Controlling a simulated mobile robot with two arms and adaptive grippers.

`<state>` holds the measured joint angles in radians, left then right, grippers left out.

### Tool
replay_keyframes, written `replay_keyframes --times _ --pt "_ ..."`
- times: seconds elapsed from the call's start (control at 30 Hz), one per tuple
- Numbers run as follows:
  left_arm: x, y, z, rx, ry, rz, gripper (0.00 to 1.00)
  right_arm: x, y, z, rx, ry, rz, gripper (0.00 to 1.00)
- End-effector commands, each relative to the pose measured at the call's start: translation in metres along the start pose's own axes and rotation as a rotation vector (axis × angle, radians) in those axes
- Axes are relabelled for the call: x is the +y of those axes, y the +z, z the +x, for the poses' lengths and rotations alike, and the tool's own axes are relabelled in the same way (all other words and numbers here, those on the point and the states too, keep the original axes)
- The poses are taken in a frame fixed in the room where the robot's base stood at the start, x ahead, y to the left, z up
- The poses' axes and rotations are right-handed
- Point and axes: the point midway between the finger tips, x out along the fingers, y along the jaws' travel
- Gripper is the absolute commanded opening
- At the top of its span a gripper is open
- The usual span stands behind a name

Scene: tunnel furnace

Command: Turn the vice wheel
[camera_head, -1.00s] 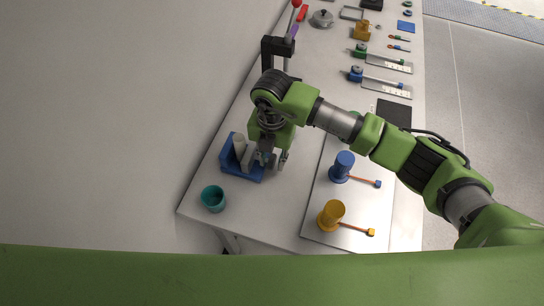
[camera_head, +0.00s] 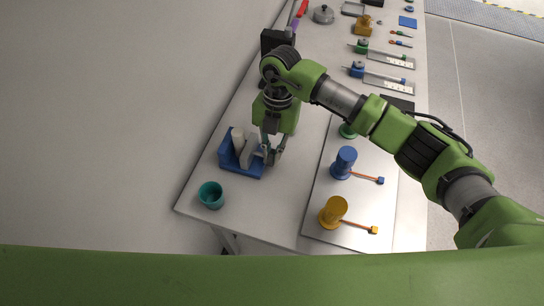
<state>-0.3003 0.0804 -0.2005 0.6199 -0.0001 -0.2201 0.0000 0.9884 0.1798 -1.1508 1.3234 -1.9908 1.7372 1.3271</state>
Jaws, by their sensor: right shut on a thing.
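The vice (camera_head: 227,155) has a blue base and pale grey jaw blocks, and stands near the left edge of the table. My right gripper (camera_head: 271,155) is at the vice's right side, its fingers pointing down and shut on the vice wheel. The wheel is mostly hidden between and behind the fingers, so its angle cannot be told. My left gripper is not in view.
A teal cup (camera_head: 211,195) stands just in front of the vice. To the right, a grey plate (camera_head: 316,219) carries a blue cylinder (camera_head: 344,161) and a yellow cylinder (camera_head: 334,210). Several small fixtures line the table's far part.

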Motion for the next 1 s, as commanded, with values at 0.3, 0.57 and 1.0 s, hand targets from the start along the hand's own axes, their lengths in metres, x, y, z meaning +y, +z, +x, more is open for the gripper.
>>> replay_keyframes --times 0.3,0.57,1.0 --pt "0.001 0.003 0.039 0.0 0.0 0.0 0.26 0.001 0.006 0.004 0.231 0.002 0.003 0.0" --pt "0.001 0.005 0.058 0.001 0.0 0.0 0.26 0.001 0.006 0.002 0.352 0.002 0.002 0.0" --pt "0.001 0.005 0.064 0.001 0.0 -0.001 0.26 0.001 0.005 -0.001 0.403 0.002 -0.001 0.0"
